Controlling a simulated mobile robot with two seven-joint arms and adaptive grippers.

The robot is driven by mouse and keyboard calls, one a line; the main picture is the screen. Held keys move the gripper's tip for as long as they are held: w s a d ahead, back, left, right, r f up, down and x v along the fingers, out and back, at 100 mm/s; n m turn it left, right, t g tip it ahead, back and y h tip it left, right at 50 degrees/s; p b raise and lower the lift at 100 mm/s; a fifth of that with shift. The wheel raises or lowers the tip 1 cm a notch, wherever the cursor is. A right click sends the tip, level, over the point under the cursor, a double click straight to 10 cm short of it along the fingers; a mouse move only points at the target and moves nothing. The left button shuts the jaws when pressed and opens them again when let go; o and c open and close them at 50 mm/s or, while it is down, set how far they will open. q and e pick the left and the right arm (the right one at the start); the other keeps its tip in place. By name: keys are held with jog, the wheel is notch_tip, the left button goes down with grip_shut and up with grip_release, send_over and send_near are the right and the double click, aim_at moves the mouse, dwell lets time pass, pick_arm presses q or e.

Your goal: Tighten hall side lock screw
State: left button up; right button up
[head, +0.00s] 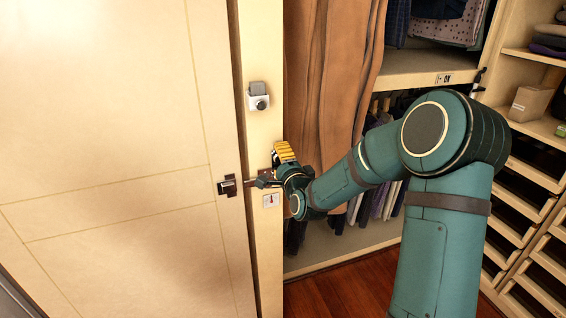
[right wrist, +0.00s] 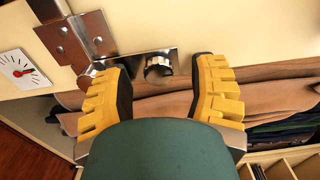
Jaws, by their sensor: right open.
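In the right wrist view a round metal knob (right wrist: 158,68), which looks like the lock screw, sits on a flat metal plate (right wrist: 134,63) on the cream door frame. My right gripper (right wrist: 161,76) is open, with one yellow-padded finger on each side of the knob and a visible gap to both. I see no finger closed on it. In the head view my right gripper (head: 283,157) is at the frame beside the door latch (head: 228,186); it and my wrist hide the knob there. My left gripper is not in view.
A white dial with a red pointer (right wrist: 19,70) sits near a metal bracket (right wrist: 75,41). Above in the head view is a small box with a dark knob (head: 258,96). The cream door (head: 110,130) is at left; a brown curtain (head: 325,80) hangs close behind my gripper.

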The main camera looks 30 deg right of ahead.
jog(key=v, duration=1.2)
jog(key=shift+f, duration=0.1)
jog(key=s+a+f+n+g+y, duration=0.1)
jog(key=a+f+n+g+y, duration=0.3)
jog(key=a+f, duration=0.45)
jog(key=a+f+n+g+y, duration=0.25)
jog(key=a+f+n, duration=0.25)
jog(key=f, duration=0.7)
jog(key=s+a+f+n+g+y, duration=0.1)
jog(key=s+a+f+n+g, duration=0.8)
jog(key=s+f, duration=0.4)
jog(key=a+f+n, duration=0.1)
jog(key=a, duration=0.1)
jog(key=shift+s+a+y, duration=0.2)
jog(key=shift+a+y, duration=0.1)
jog(key=shift+y, duration=0.05)
